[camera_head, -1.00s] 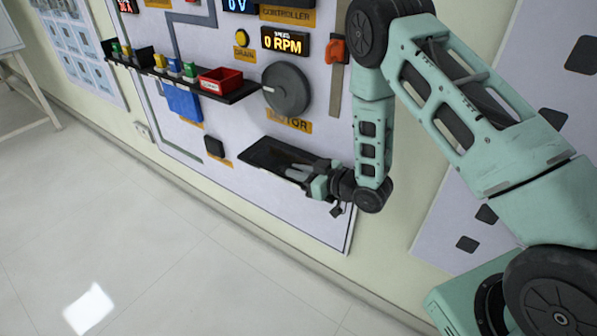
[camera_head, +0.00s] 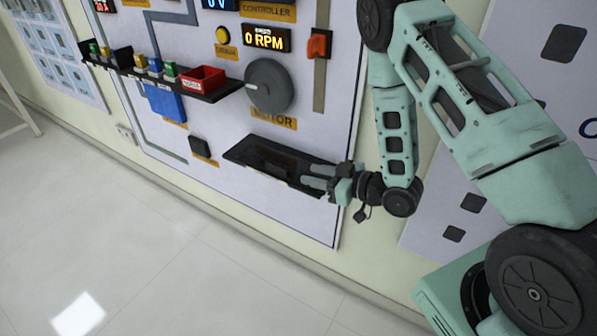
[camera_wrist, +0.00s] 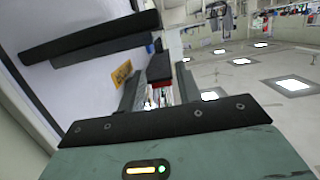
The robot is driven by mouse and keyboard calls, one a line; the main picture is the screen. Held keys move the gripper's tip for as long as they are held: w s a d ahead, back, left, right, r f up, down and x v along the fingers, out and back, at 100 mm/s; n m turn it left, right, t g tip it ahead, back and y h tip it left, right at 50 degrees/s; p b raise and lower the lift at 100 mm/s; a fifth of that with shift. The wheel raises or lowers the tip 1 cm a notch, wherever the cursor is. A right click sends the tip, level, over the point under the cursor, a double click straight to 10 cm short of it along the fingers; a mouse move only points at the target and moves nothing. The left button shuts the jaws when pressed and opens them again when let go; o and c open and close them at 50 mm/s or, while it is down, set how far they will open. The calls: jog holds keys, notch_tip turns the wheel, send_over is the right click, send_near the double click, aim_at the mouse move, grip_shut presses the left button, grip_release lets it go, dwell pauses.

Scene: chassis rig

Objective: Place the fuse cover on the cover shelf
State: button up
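The cover shelf appears to be the long black ledge (camera_head: 240,157) low on the white panel, below the motor. A darker, glossy patch (camera_head: 272,160) shows on it; I cannot tell whether this is the fuse cover lying there or the shelf's own surface. My gripper (camera_head: 312,176) is at the ledge's right end, its two grey fingers pointing left along it. The fingers are apart with nothing visible held between them. In the wrist view the gripper (camera_wrist: 158,95) also shows a gap between its fingers, and two dark bars (camera_wrist: 90,38) lie left of it.
The upper shelf with a red bin (camera_head: 201,79) and small coloured blocks is up left. The motor disc (camera_head: 269,86), an orange switch (camera_head: 319,43) and a blue panel piece (camera_head: 165,103) are on the board. The floor (camera_head: 150,235) in front is clear.

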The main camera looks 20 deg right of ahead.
jog(key=shift+v, duration=1)
jog(key=shift+r, duration=0.1)
jog(key=shift+w+a+r+g, duration=0.1)
jog(key=shift+w+a+g, duration=0.05)
jog(key=shift+a+g, duration=0.2)
jog(key=s+a+r+g+h, duration=0.3)
jog(key=a+r+g+h, duration=0.25)
jog(key=a, duration=0.45)
jog(key=s+a+r+g+h, duration=0.1)
jog(key=s+r+g, duration=0.2)
jog(key=s, duration=0.8)
jog(key=s+a+r+g+h, duration=0.1)
jog(key=s+r+g+h, duration=0.1)
jog(key=s+r, duration=0.4)
jog(key=s+g, duration=0.1)
jog(key=s, duration=0.4)
jog(key=shift+a+r+g, duration=0.25)
jog(key=shift+a+g, duration=0.05)
jog(key=shift+a, duration=0.1)
